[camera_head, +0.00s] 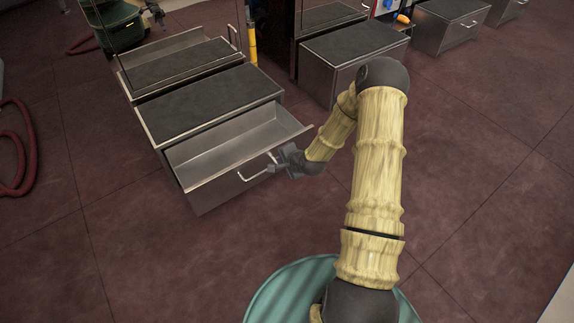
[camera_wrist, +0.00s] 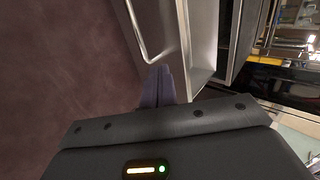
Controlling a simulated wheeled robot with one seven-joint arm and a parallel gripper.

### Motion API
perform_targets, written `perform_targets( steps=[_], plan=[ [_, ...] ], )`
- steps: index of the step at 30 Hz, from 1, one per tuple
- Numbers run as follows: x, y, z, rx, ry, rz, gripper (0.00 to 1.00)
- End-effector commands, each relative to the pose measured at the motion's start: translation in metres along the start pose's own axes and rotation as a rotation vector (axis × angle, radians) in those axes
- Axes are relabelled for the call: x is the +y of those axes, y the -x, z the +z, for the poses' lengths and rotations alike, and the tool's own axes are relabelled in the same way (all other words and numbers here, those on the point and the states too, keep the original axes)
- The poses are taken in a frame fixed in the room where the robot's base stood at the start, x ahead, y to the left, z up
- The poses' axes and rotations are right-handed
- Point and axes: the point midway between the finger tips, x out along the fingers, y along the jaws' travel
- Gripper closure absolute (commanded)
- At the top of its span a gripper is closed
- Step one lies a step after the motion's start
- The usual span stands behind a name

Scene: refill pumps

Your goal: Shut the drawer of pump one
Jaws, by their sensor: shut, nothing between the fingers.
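The open drawer (camera_head: 230,147) sticks out of the front of a low metal cabinet with a dark top (camera_head: 205,100). Its inside is empty. A bar handle (camera_head: 258,170) is on the drawer front, and it also shows in the wrist view (camera_wrist: 142,35). My gripper (camera_head: 274,168) is at the drawer front, by the right end of the handle. In the wrist view the fingers (camera_wrist: 160,72) are shut together with nothing between them, close to the handle's end. I cannot tell whether they touch the drawer front or the handle.
Another cabinet (camera_head: 350,50) stands to the right, with more cabinets (camera_head: 450,25) behind it. A yellow post (camera_head: 251,40) stands between the cabinets. A red hose (camera_head: 22,150) lies on the floor at the left. The tiled floor in front of the drawer is clear.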

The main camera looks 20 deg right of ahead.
Motion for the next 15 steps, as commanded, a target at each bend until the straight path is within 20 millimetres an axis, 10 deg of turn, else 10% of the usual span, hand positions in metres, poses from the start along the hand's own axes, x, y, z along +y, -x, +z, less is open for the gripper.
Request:
perform_targets(
  steps=[15],
  plan=[
    [-0.026,-0.051,0.0,0.001,-0.001,-0.001,1.0]
  ],
)
